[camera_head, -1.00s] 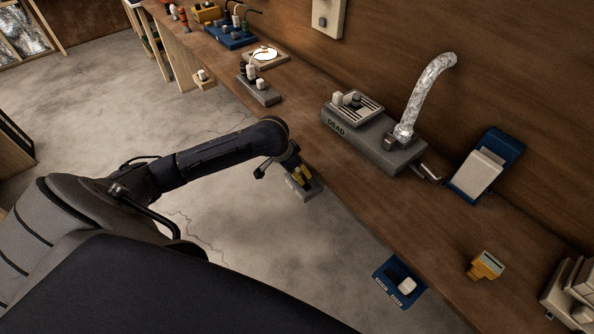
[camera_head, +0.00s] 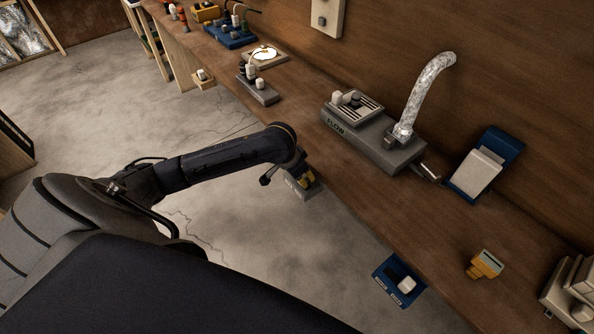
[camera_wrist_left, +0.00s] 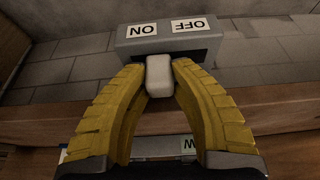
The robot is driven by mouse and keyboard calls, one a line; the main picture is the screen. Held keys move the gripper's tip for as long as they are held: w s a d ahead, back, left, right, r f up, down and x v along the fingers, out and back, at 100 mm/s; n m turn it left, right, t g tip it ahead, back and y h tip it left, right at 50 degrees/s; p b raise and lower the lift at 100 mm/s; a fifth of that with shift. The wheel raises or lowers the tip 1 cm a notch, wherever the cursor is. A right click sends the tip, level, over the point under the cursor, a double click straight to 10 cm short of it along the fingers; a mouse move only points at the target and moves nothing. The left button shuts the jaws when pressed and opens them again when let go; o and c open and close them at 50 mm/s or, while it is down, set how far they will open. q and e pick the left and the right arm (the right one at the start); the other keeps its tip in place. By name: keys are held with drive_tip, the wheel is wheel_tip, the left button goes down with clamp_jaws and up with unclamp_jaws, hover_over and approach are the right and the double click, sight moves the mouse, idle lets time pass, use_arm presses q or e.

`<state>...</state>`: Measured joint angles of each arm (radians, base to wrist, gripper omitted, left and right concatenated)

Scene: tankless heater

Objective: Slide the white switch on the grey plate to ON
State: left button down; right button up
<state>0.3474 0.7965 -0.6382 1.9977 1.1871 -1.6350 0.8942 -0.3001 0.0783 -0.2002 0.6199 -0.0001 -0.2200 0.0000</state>
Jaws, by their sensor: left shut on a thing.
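The grey plate (camera_head: 299,193) is on the front side of the bench in the head view, partly hidden by my left gripper (camera_head: 306,179). In the left wrist view the grey plate (camera_wrist_left: 170,46) carries upside-down ON and OFF labels, ON at left and OFF at right. The white switch (camera_wrist_left: 159,76) stands out from it, below the gap between the labels and a little nearer ON. My left gripper's yellow fingers (camera_wrist_left: 159,88) are closed around the switch, one on each side. In the head view the switch is hidden. My right gripper is not seen.
A grey box (camera_head: 375,140) on the bench reads FLOW and bears a silver hose (camera_head: 427,95). A blue plate with a white knob (camera_head: 400,283) is at the bench front, to the right. A yellow-grey block (camera_head: 485,265) and a blue-white stand (camera_head: 485,165) are on the bench.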

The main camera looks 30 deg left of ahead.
use_arm(q)
drive_tip(key=shift+s+d, duration=0.25)
drive_tip(key=shift+d, duration=0.35)
drive_tip(key=c, duration=1.1)
unclamp_jaws()
drive_tip(key=shift+d, duration=0.1)
drive_tip(key=shift+c, duration=0.2)
drive_tip(key=shift+s+a+r, duration=0.1)
drive_tip(key=shift+a+r, duration=0.1)
drive_tip(key=shift+r, duration=0.3)
drive_tip(key=v, duration=1.1)
drive_tip(key=shift+d, duration=0.1)
